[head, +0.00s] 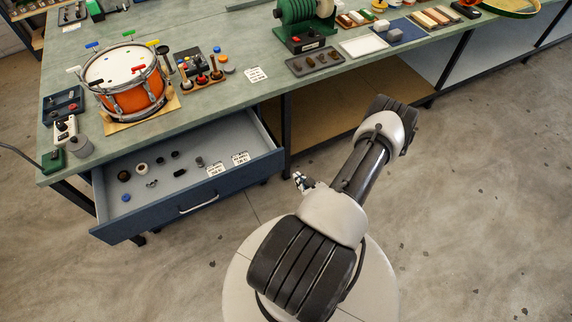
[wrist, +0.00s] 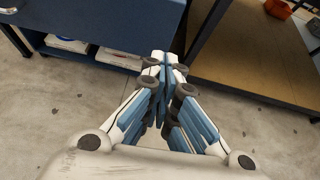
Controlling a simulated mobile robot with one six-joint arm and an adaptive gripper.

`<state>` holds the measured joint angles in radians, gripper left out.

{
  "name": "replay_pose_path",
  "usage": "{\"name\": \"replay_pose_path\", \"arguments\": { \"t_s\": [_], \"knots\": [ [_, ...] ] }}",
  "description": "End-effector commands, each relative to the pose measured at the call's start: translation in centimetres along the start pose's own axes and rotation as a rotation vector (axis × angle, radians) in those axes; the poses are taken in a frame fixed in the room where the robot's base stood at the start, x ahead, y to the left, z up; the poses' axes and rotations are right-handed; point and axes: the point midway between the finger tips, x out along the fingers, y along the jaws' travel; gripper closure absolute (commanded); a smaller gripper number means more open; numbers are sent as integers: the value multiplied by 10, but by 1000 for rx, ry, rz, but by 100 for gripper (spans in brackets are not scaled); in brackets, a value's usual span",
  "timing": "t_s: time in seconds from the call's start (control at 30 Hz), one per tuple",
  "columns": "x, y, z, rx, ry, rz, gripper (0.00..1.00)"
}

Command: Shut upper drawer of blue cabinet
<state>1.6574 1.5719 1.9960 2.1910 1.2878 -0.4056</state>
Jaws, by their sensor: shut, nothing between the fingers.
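The upper drawer of the blue cabinet stands pulled out beneath the bench at the left of the head view, its blue front (head: 150,222) facing me. A pale bar handle (head: 198,204) is on that front. Small dark parts, a blue cap and white labels lie on the drawer floor. My gripper (head: 300,180) is to the right of the drawer front, apart from it. In the wrist view, my gripper (wrist: 166,62) has its fingers together and empty. Dark blue cabinet surfaces (wrist: 110,18) show at the upper left there.
The bench top (head: 225,110) carries an orange drum (head: 135,88), a peg block (head: 203,80) and a green machine (head: 303,20). A bench leg (head: 287,135) and a brown lower shelf (head: 335,130) are right of the drawer. The floor before the drawer is clear.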

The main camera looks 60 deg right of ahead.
Motion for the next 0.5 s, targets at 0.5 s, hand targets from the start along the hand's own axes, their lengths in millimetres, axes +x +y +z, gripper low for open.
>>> {"name": "replay_pose_path", "arguments": {
  "t_s": [0.5],
  "knots": [
    [65,-5,-19,26,17,-33,100]
  ]
}}
